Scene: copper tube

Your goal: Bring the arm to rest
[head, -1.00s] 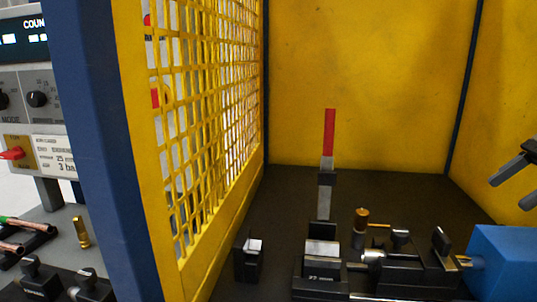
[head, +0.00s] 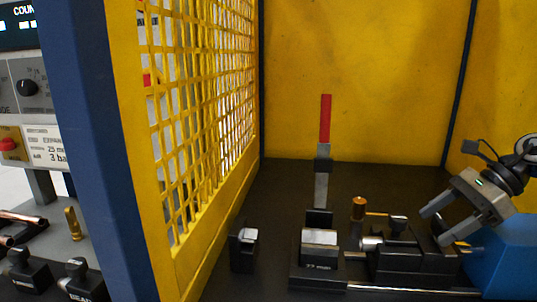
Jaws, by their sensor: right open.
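My right gripper (head: 432,229) comes in from the right, with its grey fingers apart and nothing between them. It points down and left, at the right end of the black clamping fixture (head: 400,262), near the blue block (head: 510,255). I cannot tell whether its lower finger touches the fixture. A lever with a red grip (head: 325,118) stands upright at the fixture's left part. My left gripper is not in view.
A yellow mesh guard (head: 205,120) and a dark blue post (head: 90,150) close off the left. Yellow panels (head: 355,75) stand behind. A small black block (head: 243,248) stands left of the fixture. Copper tubes (head: 22,217) lie outside at far left. The dark floor behind the fixture is clear.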

